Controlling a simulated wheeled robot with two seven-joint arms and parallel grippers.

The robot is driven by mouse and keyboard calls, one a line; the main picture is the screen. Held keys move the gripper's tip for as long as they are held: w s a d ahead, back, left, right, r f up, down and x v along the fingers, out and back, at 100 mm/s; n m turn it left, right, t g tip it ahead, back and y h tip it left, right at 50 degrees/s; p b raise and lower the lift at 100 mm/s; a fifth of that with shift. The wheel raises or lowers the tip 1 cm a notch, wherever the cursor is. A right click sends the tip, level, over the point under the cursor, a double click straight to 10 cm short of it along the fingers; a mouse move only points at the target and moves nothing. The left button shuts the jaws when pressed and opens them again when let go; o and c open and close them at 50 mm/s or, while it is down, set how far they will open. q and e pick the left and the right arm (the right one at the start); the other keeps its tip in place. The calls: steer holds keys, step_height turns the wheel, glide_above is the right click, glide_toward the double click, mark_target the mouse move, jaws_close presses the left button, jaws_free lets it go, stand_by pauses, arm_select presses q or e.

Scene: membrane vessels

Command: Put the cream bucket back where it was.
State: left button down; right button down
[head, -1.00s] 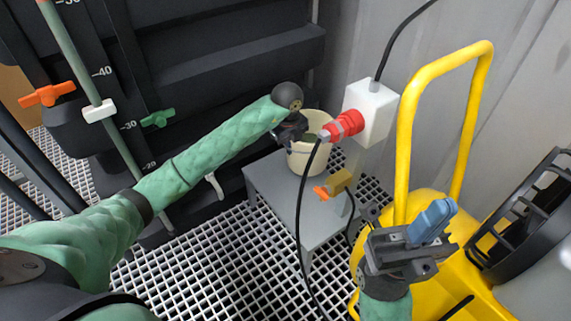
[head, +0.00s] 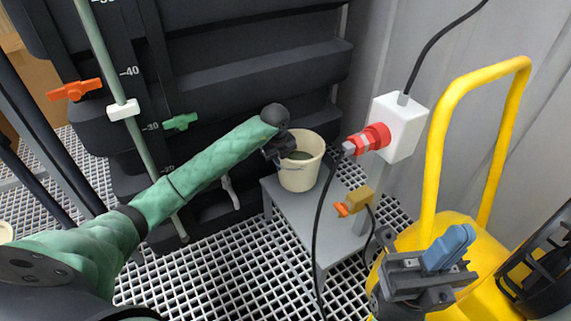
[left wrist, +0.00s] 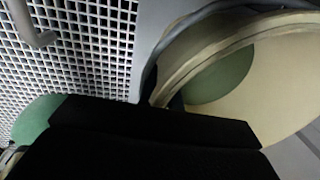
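The cream bucket (head: 301,175) is upright over the small grey table (head: 296,213), with greenish contents inside. My left gripper (head: 281,150) is at the bucket's left rim and appears shut on it; the fingertips are hidden. In the left wrist view the bucket (left wrist: 291,78) fills the upper right, and a black gripper part covers the bottom. I cannot tell whether the bucket's base touches the table. My right gripper (head: 428,272) is at the lower right, with a blue object (head: 448,248) between its fingers.
A white box (head: 401,126) with a red connector (head: 368,139) and black cables stands right of the bucket. A brass valve with an orange handle (head: 355,201) is above the table's right side. A yellow cart (head: 437,150) stands at right. Black tanks (head: 235,70) are behind; grating floor is open in front.

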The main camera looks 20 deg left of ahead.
arm_select(q)
steer(key=shift+f+b, duration=0.3)
steer(key=shift+f, duration=0.25)
step_height(320, 180, down, 3)
steer(key=shift+r+b, duration=0.2)
steer(key=shift+b, duration=0.25)
steer(key=c, duration=2)
jaws_free()
steer(key=shift+f, duration=0.25)
steer(key=shift+c, duration=0.2)
steer(key=o, duration=0.4)
steer(key=shift+o, duration=0.2)
steer(key=shift+r, duration=0.1)
